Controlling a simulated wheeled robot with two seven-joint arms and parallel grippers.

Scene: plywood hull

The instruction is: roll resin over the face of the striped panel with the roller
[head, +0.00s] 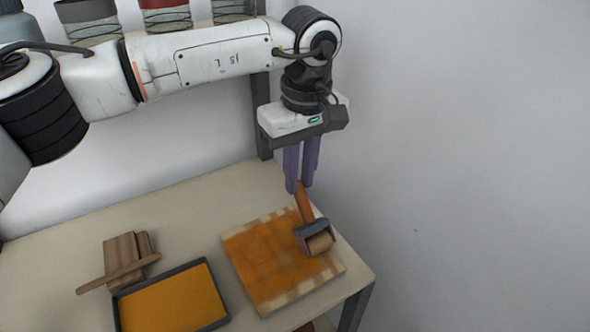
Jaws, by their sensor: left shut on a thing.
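My left gripper (299,184) points down over the right part of the table and is shut on the handle of the roller (318,240). The roller's head rests on or just above the right side of the striped panel (289,297); I cannot tell which. Orange resin covers most of the panel's middle. Paler striped wood shows along its edges, mainly the top, right and bottom. A dark-rimmed tray (222,292) of orange resin lies to the left of the panel, partly cut off by the frame. My right gripper is out of view.
Brown wooden blocks with a stick (122,271) across them lie behind and left of the tray. Several jars (167,18) stand on a shelf at the back. The table (200,205) is bare behind the panel and ends close to its right.

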